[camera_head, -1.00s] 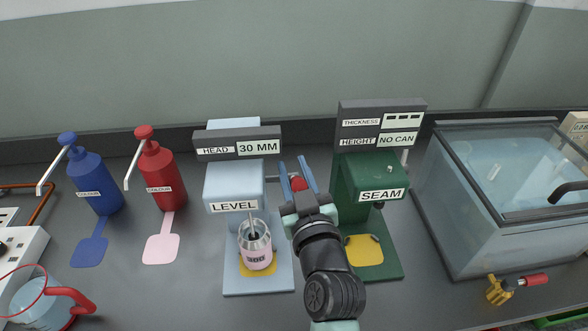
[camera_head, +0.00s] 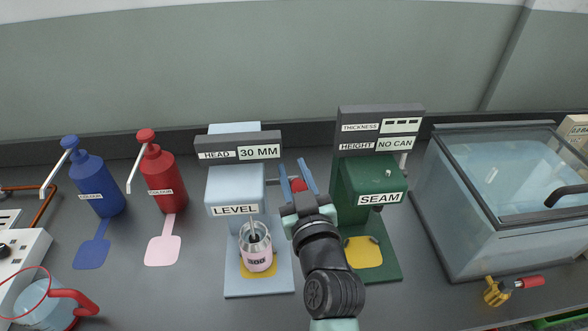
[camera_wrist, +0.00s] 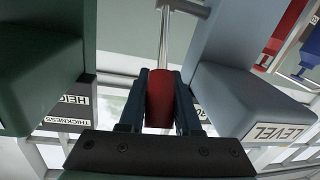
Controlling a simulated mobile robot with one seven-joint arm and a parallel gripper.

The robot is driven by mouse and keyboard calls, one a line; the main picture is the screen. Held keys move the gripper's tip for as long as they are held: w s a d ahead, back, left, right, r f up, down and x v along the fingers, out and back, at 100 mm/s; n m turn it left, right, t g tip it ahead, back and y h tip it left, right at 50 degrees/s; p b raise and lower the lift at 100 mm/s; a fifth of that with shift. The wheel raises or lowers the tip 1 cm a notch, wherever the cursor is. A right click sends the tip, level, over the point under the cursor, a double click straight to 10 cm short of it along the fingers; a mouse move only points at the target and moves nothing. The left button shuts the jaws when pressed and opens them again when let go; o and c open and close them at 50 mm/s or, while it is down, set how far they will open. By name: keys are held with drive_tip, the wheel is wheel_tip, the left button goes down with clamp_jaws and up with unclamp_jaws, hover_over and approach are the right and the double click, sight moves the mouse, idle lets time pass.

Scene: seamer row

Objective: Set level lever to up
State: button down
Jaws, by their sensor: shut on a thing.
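The level machine (camera_head: 236,186) is pale blue-grey, with a display reading HEAD 30 MM. A pink can (camera_head: 257,256) stands on its base under the head, with a thin rod reaching into its open top. The level lever has a red knob (camera_wrist: 160,98) on a metal rod (camera_wrist: 165,45) at the machine's right side. My gripper (camera_head: 299,180) is shut on the red knob, with one blue finger on each side, between the level machine and the green seam machine. The knob also shows between the fingers in the head view (camera_head: 298,185).
The green seam machine (camera_head: 375,190) stands close on the right, its display reading NO CAN. A glass-lidded tank (camera_head: 490,220) is further right. Blue (camera_head: 97,183) and red (camera_head: 160,178) pump bottles stand left. A jug (camera_head: 50,305) is at front left.

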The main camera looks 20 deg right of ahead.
drive_tip(key=shift+w+d+r+g+p, duration=0.1)
drive_tip(key=shift+w+r+g+p, duration=0.3)
drive_tip(key=shift+p, duration=0.7)
drive_tip(key=shift+d+p, duration=0.1)
drive_tip(key=shift+p, duration=0.45)
drive_tip(key=shift+f, duration=0.15)
drive_tip(key=c, duration=0.6)
unclamp_jaws()
drive_tip(key=s+a+r+b, duration=0.1)
drive_tip(key=s+a+b, duration=0.1)
drive_tip(key=s, duration=1)
drive_tip(key=shift+s+r, duration=0.35)
